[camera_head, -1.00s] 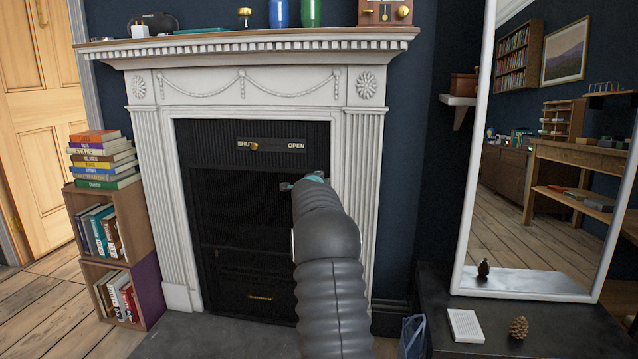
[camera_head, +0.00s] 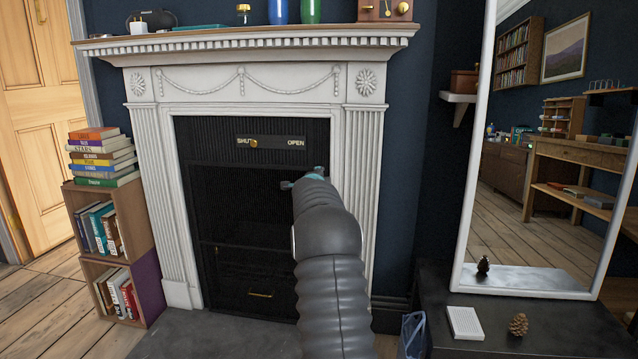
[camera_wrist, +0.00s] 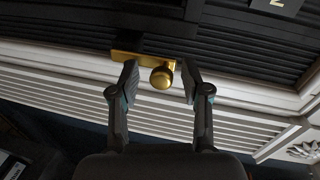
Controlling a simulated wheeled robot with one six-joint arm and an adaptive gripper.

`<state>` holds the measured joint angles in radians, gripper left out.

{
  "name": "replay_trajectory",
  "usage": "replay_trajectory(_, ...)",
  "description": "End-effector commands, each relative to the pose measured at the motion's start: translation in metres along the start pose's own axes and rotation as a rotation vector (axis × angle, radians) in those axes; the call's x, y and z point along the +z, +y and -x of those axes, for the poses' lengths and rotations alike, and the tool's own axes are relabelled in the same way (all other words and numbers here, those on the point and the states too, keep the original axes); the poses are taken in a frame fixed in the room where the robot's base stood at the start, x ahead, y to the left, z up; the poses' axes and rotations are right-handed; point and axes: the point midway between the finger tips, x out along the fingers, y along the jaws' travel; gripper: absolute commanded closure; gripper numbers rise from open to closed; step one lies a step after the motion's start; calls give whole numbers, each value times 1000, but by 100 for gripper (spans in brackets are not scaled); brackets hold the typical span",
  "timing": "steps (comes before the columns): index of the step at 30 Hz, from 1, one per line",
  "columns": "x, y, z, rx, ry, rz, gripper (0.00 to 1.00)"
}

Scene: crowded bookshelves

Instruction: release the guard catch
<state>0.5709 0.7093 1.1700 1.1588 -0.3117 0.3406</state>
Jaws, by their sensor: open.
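A small brass knob (camera_wrist: 162,77) on a brass plate (camera_wrist: 128,57) shows in the wrist view, at the edge of the dark ribbed panel beside the white fluted surround. It looks like the guard catch. My gripper (camera_wrist: 160,82) is open, with one finger on each side of the knob and a gap on both sides. I cannot tell how deep the fingers reach. In the head view my arm hides this knob, and my gripper (camera_head: 296,184) is in front of the right side of the dark mesh guard (camera_head: 235,205). Another brass knob (camera_head: 253,143) sits by SHUT on the SHUT–OPEN strip (camera_head: 275,142).
The white mantelpiece (camera_head: 250,42) overhangs above, carrying vases and small items. Stacked books (camera_head: 100,160) on crates stand at left. A dark low table (camera_head: 490,335) with a pine cone (camera_head: 518,325) and a tall mirror (camera_head: 540,200) stand at right.

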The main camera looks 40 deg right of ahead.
Motion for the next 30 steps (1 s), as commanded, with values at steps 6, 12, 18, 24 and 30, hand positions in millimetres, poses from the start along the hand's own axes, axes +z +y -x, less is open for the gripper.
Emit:
replay_trajectory(6, 2, -1, 25, 0, -3, 1, 53)
replay_trajectory(12, 0, 0, 59, 1, -2, 1, 53)
replay_trajectory(18, 0, 0, 92, 1, -2, 0, 53)
replay_trajectory(24, 0, 2, 112, 3, -1, -1, 53)
replay_trajectory(30, -1, 2, 117, 2, 0, -1, 53)
